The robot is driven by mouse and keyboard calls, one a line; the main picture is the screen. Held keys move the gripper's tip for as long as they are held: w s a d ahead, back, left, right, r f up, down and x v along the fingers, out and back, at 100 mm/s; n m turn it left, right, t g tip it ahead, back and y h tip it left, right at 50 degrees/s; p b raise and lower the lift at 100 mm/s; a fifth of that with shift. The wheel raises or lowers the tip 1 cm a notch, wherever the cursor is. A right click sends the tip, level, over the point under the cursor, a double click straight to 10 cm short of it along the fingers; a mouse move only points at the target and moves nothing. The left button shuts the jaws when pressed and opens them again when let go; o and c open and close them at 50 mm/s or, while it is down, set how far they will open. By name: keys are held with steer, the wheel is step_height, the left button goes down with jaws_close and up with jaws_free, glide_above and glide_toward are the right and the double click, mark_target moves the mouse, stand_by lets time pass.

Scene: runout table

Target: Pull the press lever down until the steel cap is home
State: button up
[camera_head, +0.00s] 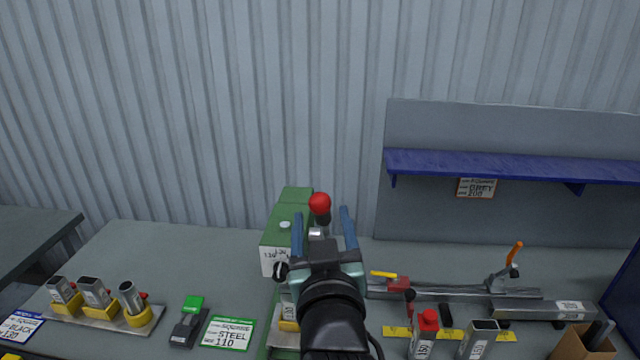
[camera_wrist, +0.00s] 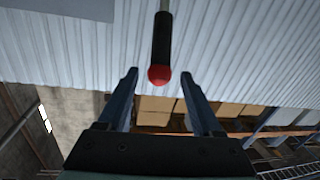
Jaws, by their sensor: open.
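The press lever shows a red ball knob (camera_head: 319,203) on a dark grip. The knob also shows in the wrist view (camera_wrist: 159,75), at the end of a black handle (camera_wrist: 162,38). My gripper (camera_head: 322,212) is open, and its two blue fingers lie to either side of the lever end in the head view. In the wrist view the knob is centred between the fingertips, with clear gaps on both sides. The green press (camera_head: 290,218) stands behind my arm. My arm hides much of its lower part, and I cannot make out the steel cap.
A tray of tubes in yellow holders (camera_head: 103,312) lies at left, near a green "STEEL 110" card (camera_head: 228,332). A blue shelf (camera_head: 500,165) hangs behind. Air around the knob is clear.

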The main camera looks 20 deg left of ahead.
mark_target(324, 223)
steer(key=p+x, duration=0.2)
steer(key=x, duration=0.5)
steer(key=shift+w+a+p, duration=0.15)
steer(key=shift+w+p, duration=0.15)
steer(key=shift+w, duration=0.05)
jaws_close()
stand_by(1.1)
